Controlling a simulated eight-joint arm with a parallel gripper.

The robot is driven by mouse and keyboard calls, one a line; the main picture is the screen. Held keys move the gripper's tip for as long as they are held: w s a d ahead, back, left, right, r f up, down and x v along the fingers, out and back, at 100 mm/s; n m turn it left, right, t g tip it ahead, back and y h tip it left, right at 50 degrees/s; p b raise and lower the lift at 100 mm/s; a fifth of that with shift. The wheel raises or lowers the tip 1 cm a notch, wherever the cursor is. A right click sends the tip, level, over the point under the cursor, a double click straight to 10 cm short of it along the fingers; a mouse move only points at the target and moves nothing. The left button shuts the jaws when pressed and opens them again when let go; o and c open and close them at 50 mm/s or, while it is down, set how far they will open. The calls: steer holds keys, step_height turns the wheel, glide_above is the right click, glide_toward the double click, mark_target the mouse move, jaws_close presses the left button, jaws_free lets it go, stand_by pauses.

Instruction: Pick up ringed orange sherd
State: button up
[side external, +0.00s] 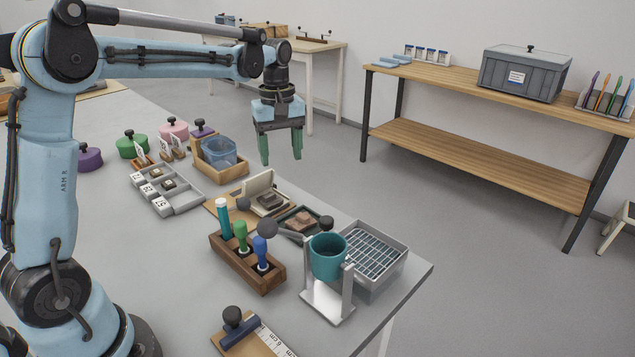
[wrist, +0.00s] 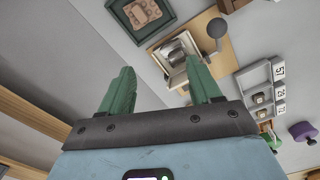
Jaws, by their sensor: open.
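A small dark green-rimmed tray (side external: 281,216) stands near the far edge of the table and holds a brownish-orange piece (side external: 300,221). In the wrist view the tray (wrist: 170,26) is at the top, and the piece (wrist: 143,12) lies flat in it with small marks on its face. I cannot tell for sure that these marks are rings. My gripper (side external: 281,160) has green fingers, spread apart and empty, pointing down high above the table's far edge. In the wrist view my gripper (wrist: 160,68) is below the tray in the picture, clear of everything.
A cream open box on a wooden board (side external: 232,213) stands left of the tray. A tool block (side external: 245,262), a teal cup on a stand (side external: 328,257) and a grey wire basket (side external: 375,255) are close by. A partitioned grey tray (side external: 180,203) lies further left.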

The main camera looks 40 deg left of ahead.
steer(key=d+f+m, duration=0.1)
steer(key=d+m, duration=0.2)
steer(key=m, duration=1)
glide_above(301, 217)
steer(key=f, duration=0.7)
steer(key=shift+w+a+f, duration=0.1)
steer(key=shift+w, duration=0.25)
steer(key=shift+s+f, duration=0.15)
steer(key=shift+f, duration=1.35)
steer(key=shift+s+f, duration=0.1)
steer(key=shift+f, duration=1.35)
steer(key=shift+c, duration=0.4)
steer(key=c, duration=0.8)
steer(key=shift+r, duration=0.1)
